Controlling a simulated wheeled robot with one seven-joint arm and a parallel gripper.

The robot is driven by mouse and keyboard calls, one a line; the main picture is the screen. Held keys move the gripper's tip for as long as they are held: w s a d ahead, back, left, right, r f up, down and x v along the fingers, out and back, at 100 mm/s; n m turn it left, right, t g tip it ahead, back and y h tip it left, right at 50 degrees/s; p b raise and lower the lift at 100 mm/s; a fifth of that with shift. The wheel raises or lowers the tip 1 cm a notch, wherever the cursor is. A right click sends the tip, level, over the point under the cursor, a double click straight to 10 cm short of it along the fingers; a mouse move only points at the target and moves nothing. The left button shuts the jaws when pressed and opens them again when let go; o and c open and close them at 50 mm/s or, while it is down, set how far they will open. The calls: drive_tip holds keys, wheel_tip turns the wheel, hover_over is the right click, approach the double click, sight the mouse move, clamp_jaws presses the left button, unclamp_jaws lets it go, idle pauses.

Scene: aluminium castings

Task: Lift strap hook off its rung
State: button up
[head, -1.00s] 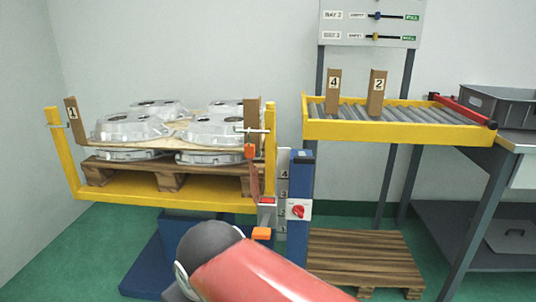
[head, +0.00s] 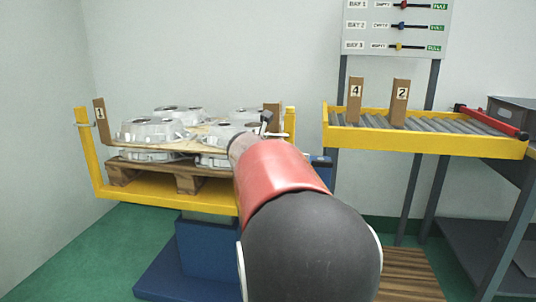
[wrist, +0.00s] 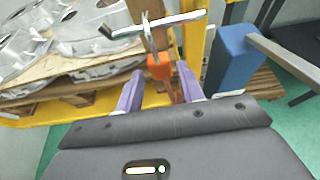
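The strap hook is an orange block (wrist: 159,68) with a metal hook (wrist: 150,35) above it, in the wrist view. The hook reaches up to a shiny metal rung (wrist: 180,21) beside the yellow frame post, and appears to hang on it. An orange-red strap (wrist: 174,88) runs down from the block. My gripper (wrist: 158,72) has its two purple fingers apart, one to each side of the orange block, with gaps showing. In the head view my arm hides the hook and strap.
A yellow lift frame (head: 170,201) holds a pallet of silver castings (head: 152,130). A blue post (wrist: 234,55) stands close right of the rung. A roller conveyor (head: 430,141) with brown stops marked 4 and 2 is on the right. A wooden pallet (head: 408,278) lies on the floor.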

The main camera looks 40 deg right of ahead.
drive_tip(key=x, duration=0.5)
drive_tip(key=shift+w+d+p, duration=0.15)
drive_tip(key=shift+p, duration=0.2)
clamp_jaws()
drive_tip(key=shift+r, duration=0.25)
drive_tip(key=shift+r+p, duration=0.35)
drive_tip(key=shift+p, duration=0.25)
drive_tip(key=shift+r, duration=0.25)
